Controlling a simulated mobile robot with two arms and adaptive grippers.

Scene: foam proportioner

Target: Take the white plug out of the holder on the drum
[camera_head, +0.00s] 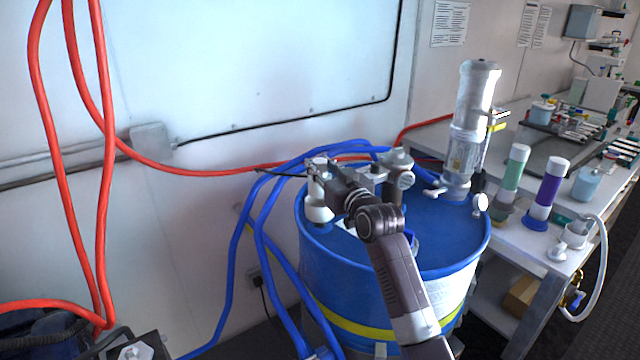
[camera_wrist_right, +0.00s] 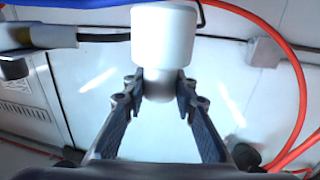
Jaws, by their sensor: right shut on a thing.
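The white plug (camera_head: 318,211) is at the left rim of the blue drum (camera_head: 450,235) in the head view. My right gripper (camera_head: 322,178) reaches over the drum top and is shut on it. In the wrist view the white plug (camera_wrist_right: 165,40) has a wide body, and its narrower rounded end sits between the fingertips of my right gripper (camera_wrist_right: 160,88). The holder is not clearly made out, and I cannot tell whether the plug still touches it. My left gripper is not in view.
Grey fittings (camera_head: 398,172) and a tall clear cylinder (camera_head: 467,130) stand on or by the drum. Blue hoses (camera_head: 262,215) run left of it and red hoses (camera_head: 105,150) hang along the wall. A bench (camera_head: 535,255) with bottles is at right.

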